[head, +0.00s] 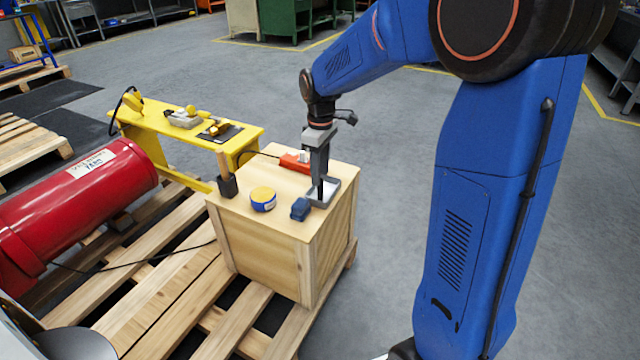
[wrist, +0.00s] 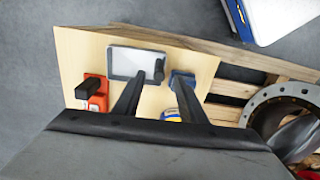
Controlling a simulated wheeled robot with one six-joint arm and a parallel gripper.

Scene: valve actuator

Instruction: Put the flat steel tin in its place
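The flat steel tin (head: 328,192) is a shallow grey rectangle with a pale inside. It lies on the wooden crate's top near its right edge, and it also shows in the wrist view (wrist: 118,62). A small dark upright piece (wrist: 160,70) shows at its right end in the wrist view; I cannot tell whether it is part of the tin. My gripper (head: 319,178) points down over the tin. In the wrist view its two dark fingers (wrist: 157,84) are apart, their tips near the tin's near edge. I see no grip on the tin.
The wooden crate (head: 265,258) also holds a blue block (head: 300,209), a round blue-and-yellow tin (head: 263,199), an orange-red tool (head: 294,162) and a wooden-handled dark tool (head: 227,184). A yellow bench (head: 160,130) with small parts and a red cylinder (head: 75,205) stand to the left.

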